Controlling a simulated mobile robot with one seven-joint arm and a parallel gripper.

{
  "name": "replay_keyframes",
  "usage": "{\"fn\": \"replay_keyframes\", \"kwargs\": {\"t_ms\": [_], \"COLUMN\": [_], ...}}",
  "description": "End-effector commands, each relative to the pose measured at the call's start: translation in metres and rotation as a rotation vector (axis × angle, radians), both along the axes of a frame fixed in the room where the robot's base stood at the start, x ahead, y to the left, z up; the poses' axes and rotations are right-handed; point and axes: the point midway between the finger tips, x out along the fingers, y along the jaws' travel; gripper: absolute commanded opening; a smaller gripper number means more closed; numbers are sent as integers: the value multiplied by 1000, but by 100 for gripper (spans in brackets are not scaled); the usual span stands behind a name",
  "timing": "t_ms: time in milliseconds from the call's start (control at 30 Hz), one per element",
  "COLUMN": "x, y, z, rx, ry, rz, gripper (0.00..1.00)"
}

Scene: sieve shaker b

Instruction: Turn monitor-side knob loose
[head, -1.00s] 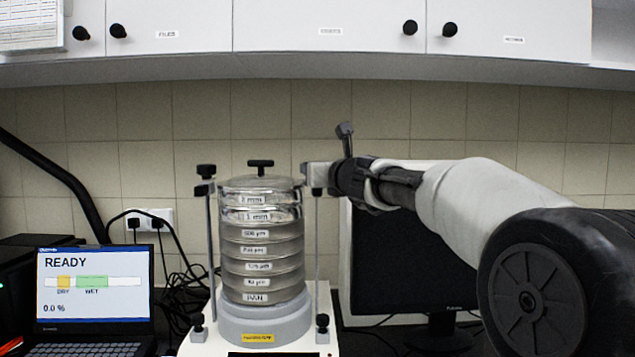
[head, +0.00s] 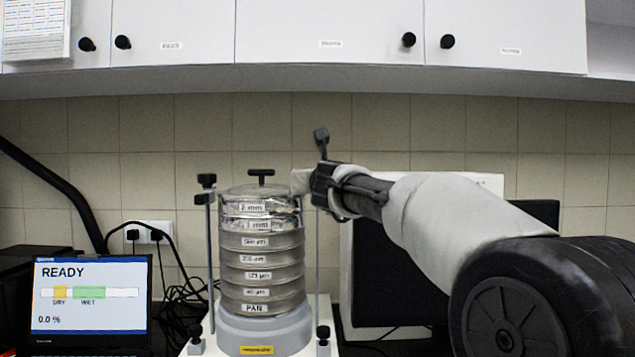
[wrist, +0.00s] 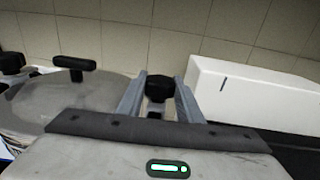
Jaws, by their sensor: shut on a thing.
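The sieve shaker holds a clear-lidded stack of labelled sieves (head: 262,262) between two upright rods. The monitor-side knob is black and shows in the wrist view (wrist: 159,88) between the two grey fingers of my gripper (wrist: 158,98). The fingers are shut on it. In the head view my gripper (head: 303,181) reaches in from the right to the top of the right rod (head: 317,255) and hides the knob. The other side knob (head: 207,181) tops the left rod. A black lid handle (head: 261,174) stands on the stack.
A laptop (head: 90,300) reading READY stands at the left. A dark monitor (head: 375,275) stands behind my arm, and a white box (wrist: 245,98) is right of the knob in the wrist view. Cabinets (head: 330,45) hang above the tiled wall.

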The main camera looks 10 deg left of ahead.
Motion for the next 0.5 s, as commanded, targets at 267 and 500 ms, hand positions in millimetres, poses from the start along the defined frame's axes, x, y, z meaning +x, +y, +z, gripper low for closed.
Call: {"fn": "replay_keyframes", "kwargs": {"t_ms": [267,500], "x": [-1,-1], "y": [4,4], "z": [2,4], "rx": [3,2], "ry": [-1,0], "rz": [-179,-342], "gripper": [10,10]}}
